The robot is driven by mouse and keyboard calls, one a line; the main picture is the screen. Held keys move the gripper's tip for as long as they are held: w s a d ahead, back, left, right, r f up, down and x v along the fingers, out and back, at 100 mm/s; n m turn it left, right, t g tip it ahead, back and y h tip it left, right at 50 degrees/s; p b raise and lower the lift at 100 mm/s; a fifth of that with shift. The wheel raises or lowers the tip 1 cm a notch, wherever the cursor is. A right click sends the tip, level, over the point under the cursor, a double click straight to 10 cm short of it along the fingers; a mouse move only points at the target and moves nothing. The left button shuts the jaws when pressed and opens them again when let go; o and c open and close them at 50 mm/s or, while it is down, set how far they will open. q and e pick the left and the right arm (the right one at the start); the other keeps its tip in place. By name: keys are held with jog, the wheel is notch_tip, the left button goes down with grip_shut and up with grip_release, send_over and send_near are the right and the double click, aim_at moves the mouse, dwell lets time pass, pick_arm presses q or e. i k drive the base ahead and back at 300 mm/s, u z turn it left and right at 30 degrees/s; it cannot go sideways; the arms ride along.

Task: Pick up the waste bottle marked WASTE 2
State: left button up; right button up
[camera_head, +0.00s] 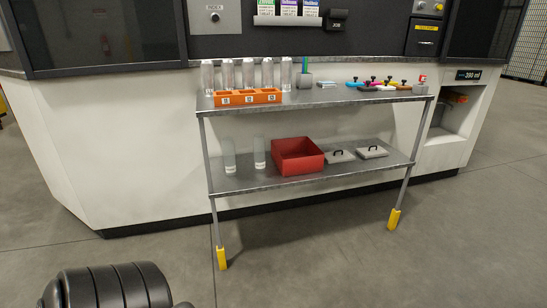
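Several clear cylinders (227,74) stand in a row at the left of the cart's top shelf, behind or in an orange rack (238,99) with small white labels. Two more clear cylinders stand on the lower shelf, one at the left (229,156) and one (260,153) beside a red bin. No WASTE 2 marking is readable on any of them, so I cannot tell which one is the waste bottle. Neither of my grippers is in view. A black ribbed part at the bottom left is probably my own arm.
The metal cart (330,97) stands against a white counter (130,130). The red bin (298,157) and two grey lids (372,152) with black handles are on its lower shelf. Coloured small items (380,85) lie on the top shelf's right. The floor (330,260) in front is clear.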

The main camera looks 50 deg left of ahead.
aim_at(259, 142)
jog(key=z, duration=0.3)
jog(key=i, duration=2.15)
jog(key=u, duration=1.4)
jog(key=i, duration=0.75)
jog(key=u, duration=0.95)
jog(key=i, duration=0.6)
